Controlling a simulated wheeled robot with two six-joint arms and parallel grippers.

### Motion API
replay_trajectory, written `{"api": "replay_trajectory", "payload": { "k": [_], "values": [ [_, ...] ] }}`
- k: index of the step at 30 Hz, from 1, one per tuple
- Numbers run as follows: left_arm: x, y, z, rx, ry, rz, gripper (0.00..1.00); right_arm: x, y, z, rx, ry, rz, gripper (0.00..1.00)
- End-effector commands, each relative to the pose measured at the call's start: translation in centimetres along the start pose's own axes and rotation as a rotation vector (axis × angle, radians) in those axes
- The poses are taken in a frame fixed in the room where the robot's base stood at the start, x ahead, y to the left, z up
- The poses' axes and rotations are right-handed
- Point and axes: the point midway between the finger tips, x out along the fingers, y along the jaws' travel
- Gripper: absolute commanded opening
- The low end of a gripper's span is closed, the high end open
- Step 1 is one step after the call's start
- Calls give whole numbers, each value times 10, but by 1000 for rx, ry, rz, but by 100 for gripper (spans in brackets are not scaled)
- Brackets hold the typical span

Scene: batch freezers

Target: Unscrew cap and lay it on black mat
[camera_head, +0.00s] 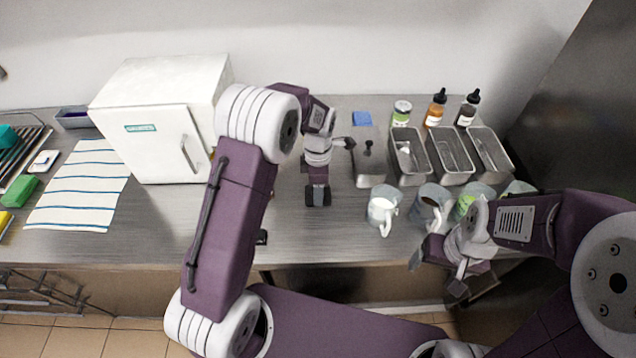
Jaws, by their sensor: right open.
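An amber bottle (434,112) and a darker bottle (466,114), both with black pointed caps, stand upright at the back right. A small jar with a green label (401,113) stands left of them; I cannot tell which cap the task means. I cannot make out a black mat. My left gripper (318,196) points down over the middle of the counter, apart from the bottles; its finger gap is not clear. My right gripper (436,276) is open and empty at the counter's front edge, in front of the mugs.
Metal pans (452,155) sit before the bottles, with several mugs (383,207) in front. A white freezer box (145,110) and striped towel (80,190) are at left.

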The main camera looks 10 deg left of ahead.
Motion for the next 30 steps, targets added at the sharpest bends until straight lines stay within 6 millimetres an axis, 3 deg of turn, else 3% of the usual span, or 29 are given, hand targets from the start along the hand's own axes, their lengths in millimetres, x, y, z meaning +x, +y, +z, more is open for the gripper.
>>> {"api": "replay_trajectory", "payload": {
  "k": [10, 15, 24, 26, 30],
  "values": [
    [-82, 2, 1, 0, -3, 8, 55, -3, 0, 0, 0, 0, 0, 78],
    [-112, 1, 0, 0, -2, 4, 55, -5, 0, 0, 0, 0, 0, 78],
    [-120, -4, -3, 57, -2, 3, 55, -5, 0, -1, 0, 0, 0, 78],
    [-116, -13, -10, 182, -6, 9, 55, -5, 0, -1, 0, 0, 0, 78],
    [-95, -55, -39, 723, -11, 41, 55, -5, 0, -1, 0, 0, 0, 78]
  ]
}}
